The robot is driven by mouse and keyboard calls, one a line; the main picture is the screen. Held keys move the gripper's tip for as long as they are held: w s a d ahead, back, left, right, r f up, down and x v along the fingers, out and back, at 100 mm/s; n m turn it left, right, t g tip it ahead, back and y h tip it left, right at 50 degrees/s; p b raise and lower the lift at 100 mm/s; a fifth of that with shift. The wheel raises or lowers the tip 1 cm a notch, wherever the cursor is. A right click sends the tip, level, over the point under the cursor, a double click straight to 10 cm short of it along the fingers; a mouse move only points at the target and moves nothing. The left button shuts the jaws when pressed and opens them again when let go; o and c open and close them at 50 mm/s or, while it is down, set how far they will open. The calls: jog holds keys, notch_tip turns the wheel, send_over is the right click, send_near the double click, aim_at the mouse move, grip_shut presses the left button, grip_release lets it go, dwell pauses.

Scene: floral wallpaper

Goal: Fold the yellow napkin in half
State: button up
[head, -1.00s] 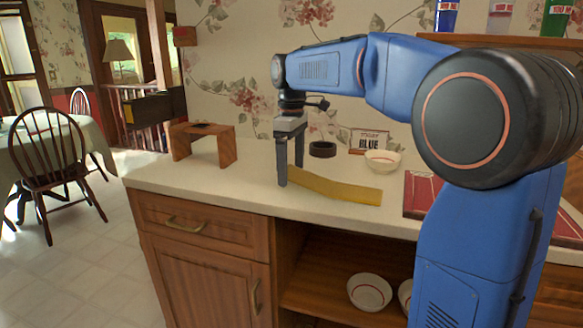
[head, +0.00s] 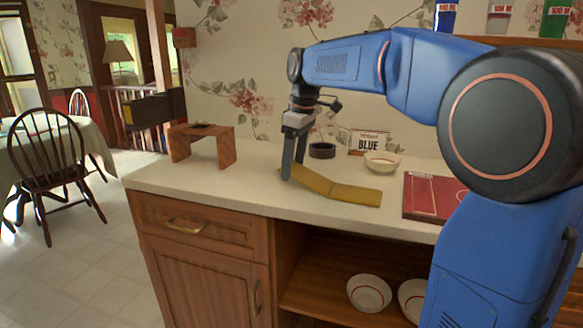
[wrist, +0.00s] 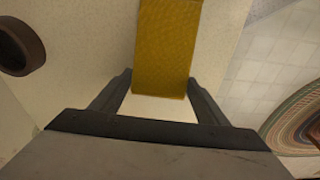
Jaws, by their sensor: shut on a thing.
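The yellow napkin (head: 350,192) lies as a long strip on the pale counter (head: 240,200). Its right part is flat, and there is a bend near its middle. Its left end is at my gripper (head: 294,170) and looks slightly raised. In the wrist view the napkin (wrist: 167,45) runs up from between the fingers of my gripper (wrist: 160,80), with one finger at each side edge. My gripper is shut on this end, tilted and low over the counter. The fingers hide part of the napkin's left end in the head view.
A wooden stand (head: 203,143) is at the left. A dark ring (head: 322,151), a small sign (head: 369,143) and a white bowl (head: 381,162) are behind the napkin. A red board (head: 432,195) lies to the right. The counter's front edge is close to the napkin.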

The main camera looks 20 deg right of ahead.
jog(key=s+d+r+t+y, duration=0.2)
jog(key=r+y, duration=0.1)
jog(key=s+d+r+t+y, duration=0.1)
jog(key=shift+d+r+t, duration=0.25)
jog(key=shift+r+t, duration=0.05)
jog(key=s+d+r+t+y, duration=0.1)
jog(key=s+d+t+y, duration=0.5)
jog(key=d+y, duration=0.1)
jog(key=shift+s+d+r+y, duration=0.15)
jog(key=shift+s+d+y, duration=0.05)
jog(key=shift+d+y, duration=0.2)
jog(key=shift+s+d+f, duration=0.4)
jog(key=shift+s+d, duration=0.25)
jog(key=shift+d, duration=0.05)
jog(key=shift+s+d+f, duration=0.7)
jog(key=shift+s+d, duration=0.05)
jog(key=shift+d, duration=0.1)
